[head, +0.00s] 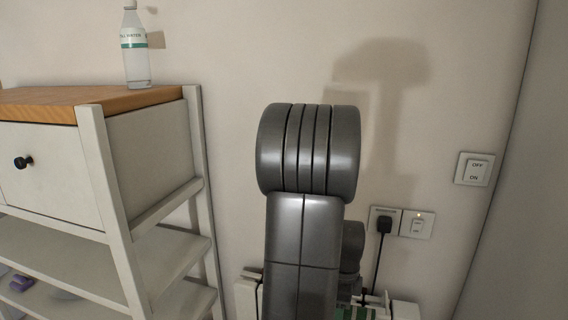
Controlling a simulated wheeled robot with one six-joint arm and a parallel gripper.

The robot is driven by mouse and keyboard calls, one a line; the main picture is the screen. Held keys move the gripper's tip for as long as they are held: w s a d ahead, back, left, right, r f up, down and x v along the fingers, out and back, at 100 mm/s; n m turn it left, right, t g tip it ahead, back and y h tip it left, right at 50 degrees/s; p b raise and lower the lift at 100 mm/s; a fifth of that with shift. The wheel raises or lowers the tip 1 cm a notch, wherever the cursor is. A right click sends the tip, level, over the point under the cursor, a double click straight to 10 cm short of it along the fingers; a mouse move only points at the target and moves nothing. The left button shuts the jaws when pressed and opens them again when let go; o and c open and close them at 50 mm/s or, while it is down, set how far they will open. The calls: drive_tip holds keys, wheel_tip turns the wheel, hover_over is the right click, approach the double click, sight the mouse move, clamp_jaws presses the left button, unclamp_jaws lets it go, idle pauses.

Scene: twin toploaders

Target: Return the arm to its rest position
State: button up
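My own grey arm stands upright in the middle of the head view, with a thick rounded joint at its top. Its shadow falls on the wall behind it. My gripper is not visible in this view, so its opening and anything in it cannot be seen.
A white shelf unit (112,205) with a wooden top (75,103) and a drawer (50,172) stands at left, with a bottle (135,55) upright on top. The wall has a switch (474,169) and a socket with a black plug (384,224). White items partly show behind my arm.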

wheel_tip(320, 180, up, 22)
drive_tip(key=p, duration=1.5)
drive_tip(key=shift+p, duration=0.4)
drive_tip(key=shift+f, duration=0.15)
